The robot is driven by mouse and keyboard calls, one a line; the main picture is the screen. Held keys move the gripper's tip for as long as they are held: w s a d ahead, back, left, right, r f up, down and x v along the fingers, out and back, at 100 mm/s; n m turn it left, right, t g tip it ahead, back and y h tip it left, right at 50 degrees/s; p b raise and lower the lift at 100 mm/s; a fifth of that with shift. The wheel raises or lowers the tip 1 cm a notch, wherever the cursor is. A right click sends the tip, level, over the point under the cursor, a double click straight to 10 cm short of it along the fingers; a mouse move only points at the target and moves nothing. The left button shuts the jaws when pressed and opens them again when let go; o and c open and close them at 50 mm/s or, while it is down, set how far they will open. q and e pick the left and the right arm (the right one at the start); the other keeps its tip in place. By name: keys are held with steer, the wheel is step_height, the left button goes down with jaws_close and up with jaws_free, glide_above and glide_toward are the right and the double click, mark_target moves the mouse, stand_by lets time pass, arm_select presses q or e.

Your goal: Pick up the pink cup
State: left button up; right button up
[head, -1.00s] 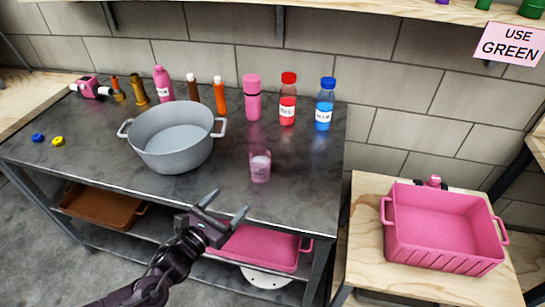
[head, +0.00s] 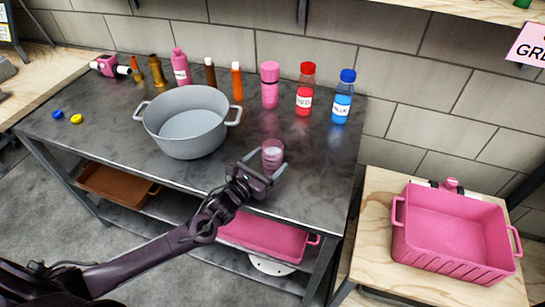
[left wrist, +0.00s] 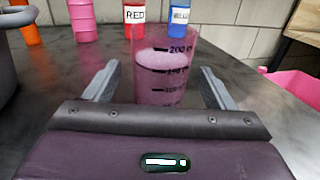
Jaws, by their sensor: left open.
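The pink cup (head: 272,155) is a see-through pink measuring cup standing upright near the front right of the dark metal table (head: 310,180). It has volume marks and some pale contents, seen close up in the left wrist view (left wrist: 163,75). My left gripper (head: 266,167) is open, with one finger on each side of the cup. In the left wrist view both fingers (left wrist: 158,85) stand apart from the cup's walls, with gaps left and right. The cup's lower part is hidden behind the gripper body. My right gripper is not in view.
A grey pot (head: 188,125) stands left of the cup. Behind are a pink bottle (head: 270,85), a red bottle (head: 304,90) and a blue bottle (head: 342,97). A pink bin (head: 455,235) sits on a wooden table at right. The table around the cup is clear.

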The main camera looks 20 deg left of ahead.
mark_target(272, 149)
arm_select(q)
steer(key=shift+x, duration=1.15)
steer(key=shift+s, duration=0.1)
steer(key=c, duration=1)
steer(key=shift+c, duration=0.7)
steer(key=shift+r, duration=0.2)
